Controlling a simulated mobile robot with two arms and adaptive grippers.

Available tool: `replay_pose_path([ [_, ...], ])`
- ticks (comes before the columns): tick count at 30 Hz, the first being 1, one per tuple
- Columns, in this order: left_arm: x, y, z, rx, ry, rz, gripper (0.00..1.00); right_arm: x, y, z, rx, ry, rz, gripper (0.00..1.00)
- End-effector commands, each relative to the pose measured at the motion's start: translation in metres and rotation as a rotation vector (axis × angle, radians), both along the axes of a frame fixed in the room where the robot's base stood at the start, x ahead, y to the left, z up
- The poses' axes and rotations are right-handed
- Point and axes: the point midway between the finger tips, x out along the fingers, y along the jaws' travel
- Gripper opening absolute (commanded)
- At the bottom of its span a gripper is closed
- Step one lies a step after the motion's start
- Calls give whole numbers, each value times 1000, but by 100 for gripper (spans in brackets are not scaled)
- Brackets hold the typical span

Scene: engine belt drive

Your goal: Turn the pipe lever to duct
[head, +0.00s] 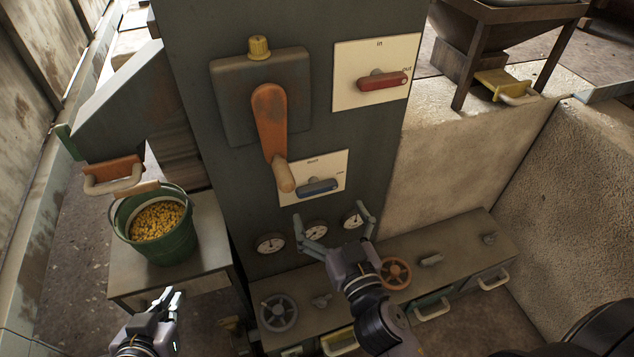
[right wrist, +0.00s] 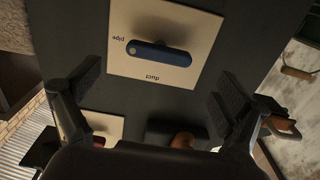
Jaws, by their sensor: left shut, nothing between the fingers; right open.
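The pipe lever is a blue bar (head: 317,187) on a white plate (head: 290,190), low on the grey cabinet front. It lies about level, its dotted end towards the "pipe" label at right; "duct" is at the plate's top. In the right wrist view the plate (right wrist: 200,25) appears upside down, the blue lever (right wrist: 160,53) pointing left to "pipe". My right gripper (head: 330,210) is open and empty, just below the plate in the picture; its spread fingers (right wrist: 157,88) flank the plate's lower side in the wrist view. My left gripper (head: 172,295) is shut and empty at lower left.
Above are an orange handle (head: 269,125) and a red lever (head: 382,82) on its own plate. Gauges (head: 315,231) and a bench with handwheels (head: 279,312) lie below. A green bucket (head: 165,245) of yellow bits stands left on a small table (head: 213,225).

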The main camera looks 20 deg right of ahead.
Motion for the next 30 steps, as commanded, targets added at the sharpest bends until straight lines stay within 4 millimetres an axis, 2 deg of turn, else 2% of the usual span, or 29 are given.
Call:
replay_pose_path([
  [6,-36,14,-26,49,221,17,0,32,1,3,-3,-2,1,95],
  [15,-74,26,-46,91,418,32,0,68,2,1,-3,-1,0,95],
  [27,-82,29,-49,99,456,35,0,76,2,0,-1,1,0,95],
  [30,-82,29,-49,99,455,35,0,76,2,0,-1,0,0,89],
])
